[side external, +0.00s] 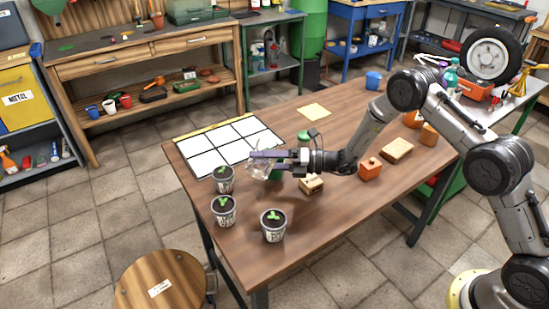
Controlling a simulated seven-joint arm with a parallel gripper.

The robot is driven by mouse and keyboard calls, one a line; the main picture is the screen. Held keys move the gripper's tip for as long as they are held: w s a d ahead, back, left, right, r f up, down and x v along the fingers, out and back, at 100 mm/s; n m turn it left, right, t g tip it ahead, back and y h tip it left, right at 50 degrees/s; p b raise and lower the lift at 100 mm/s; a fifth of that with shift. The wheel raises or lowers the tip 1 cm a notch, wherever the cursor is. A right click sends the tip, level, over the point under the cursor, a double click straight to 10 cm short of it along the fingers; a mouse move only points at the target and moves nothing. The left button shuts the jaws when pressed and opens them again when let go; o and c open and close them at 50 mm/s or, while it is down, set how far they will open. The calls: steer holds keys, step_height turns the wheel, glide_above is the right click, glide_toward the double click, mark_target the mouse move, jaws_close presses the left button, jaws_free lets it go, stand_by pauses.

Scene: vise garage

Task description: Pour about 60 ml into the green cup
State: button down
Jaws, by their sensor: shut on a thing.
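My gripper (268,158) is over the near left part of the wooden table, shut on a clear vessel (258,170). The vessel looks tilted, but its contents are too small to make out. A dark green shape, likely the green cup (277,175), shows just below and behind the gripper. It is partly hidden, so I cannot tell its fill or whether the vessel touches it.
Several potted seedlings (223,210) stand near the table's left edge. A white grid sheet (228,147) lies behind the gripper. A small labelled block (311,184), an orange block (370,169) and a tan block (397,150) lie to the right. The front middle of the table is clear.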

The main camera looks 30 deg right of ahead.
steer(key=shift+a+f+m+y, duration=0.2)
steer(key=shift+m+y, duration=0.1)
steer(key=shift+m, duration=0.3)
stand_by(0.4)
steer(key=shift+d+r+m, duration=0.15)
steer(key=shift+r+m, duration=0.1)
steer(key=shift+m, duration=0.05)
steer(key=shift+f, duration=0.2)
steer(key=n, duration=0.1)
steer(key=r+n, duration=0.1)
steer(key=n+h, duration=0.1)
steer(key=shift+s+a+r+n, duration=0.15)
steer(key=shift+a+n, duration=0.1)
steer(key=shift+n, duration=0.05)
steer(key=shift+f+n+g+h, duration=0.3)
steer(key=shift+f+n, duration=0.1)
steer(key=shift+f, duration=0.1)
steer(key=shift+n, duration=0.3)
steer(key=shift+a+r+n+h, duration=0.15)
steer(key=shift+r+n+h, duration=0.05)
steer(key=shift+n+h, duration=0.4)
steer(key=shift+s+a+f, duration=0.15)
steer(key=shift+a+f, duration=0.05)
steer(key=shift+f, duration=0.2)
steer(key=shift+n, duration=0.3)
